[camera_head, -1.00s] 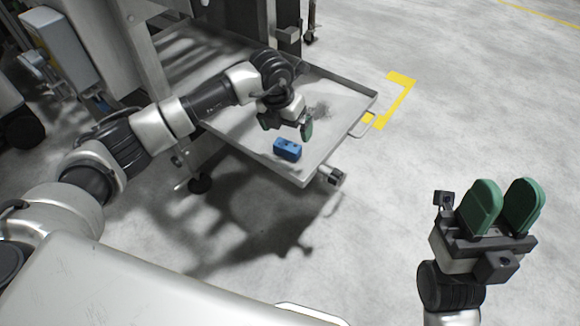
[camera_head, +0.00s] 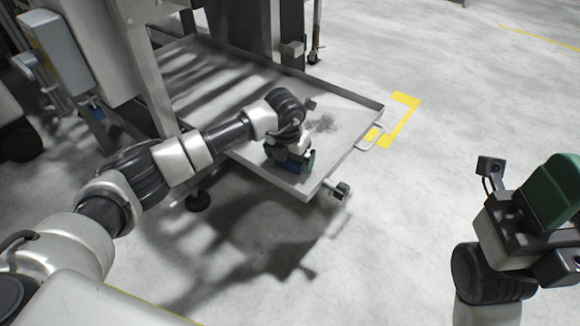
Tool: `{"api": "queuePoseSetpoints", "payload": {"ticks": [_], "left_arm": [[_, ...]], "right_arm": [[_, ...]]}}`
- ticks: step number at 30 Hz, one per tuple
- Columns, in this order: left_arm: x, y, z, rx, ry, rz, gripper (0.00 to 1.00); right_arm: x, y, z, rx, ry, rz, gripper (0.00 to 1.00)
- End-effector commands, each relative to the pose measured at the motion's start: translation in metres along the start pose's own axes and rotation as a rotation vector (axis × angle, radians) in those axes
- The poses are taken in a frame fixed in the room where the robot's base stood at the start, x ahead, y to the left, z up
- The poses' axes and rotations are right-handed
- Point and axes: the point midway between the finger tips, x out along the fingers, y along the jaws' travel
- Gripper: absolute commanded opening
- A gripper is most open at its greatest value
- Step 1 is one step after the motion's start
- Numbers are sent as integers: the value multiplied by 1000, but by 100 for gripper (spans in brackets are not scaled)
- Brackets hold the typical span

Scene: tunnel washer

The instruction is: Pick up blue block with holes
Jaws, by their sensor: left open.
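The blue block (camera_head: 289,166) lies on the grey metal tray (camera_head: 343,120), near its front corner. It is mostly hidden by my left gripper, so its holes do not show. My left gripper (camera_head: 292,160) is open, points down and is right at the block. I cannot tell whether both fingers are around the block or whether they touch it. My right gripper (camera_head: 552,192) is at the right edge, off to the side and away from the tray. One green finger pad shows clearly, and the spacing of its fingers cannot be made out.
The tray has a raised rim and a handle (camera_head: 369,142) at its right side. Machine frame posts (camera_head: 146,75) stand behind and left of it. Yellow floor marking (camera_head: 403,112) lies right of the tray. The floor between the tray and my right gripper is clear.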

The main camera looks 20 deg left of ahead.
Motion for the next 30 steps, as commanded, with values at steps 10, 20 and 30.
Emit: {"api": "queuePoseSetpoints", "payload": {"ticks": [10, 20, 30], "left_arm": [[4, 0, 0, 0, -2, -1, 92], [4, 0, 0, 0, -2, -1, 53], [-8, 0, 2, 0, -2, -1, 53]], "right_arm": [[2, 0, 0, -1, 8, -3, 37], [2, 0, 0, -1, 8, -4, 37], [8, 0, -1, 0, 12, -2, 37]]}}
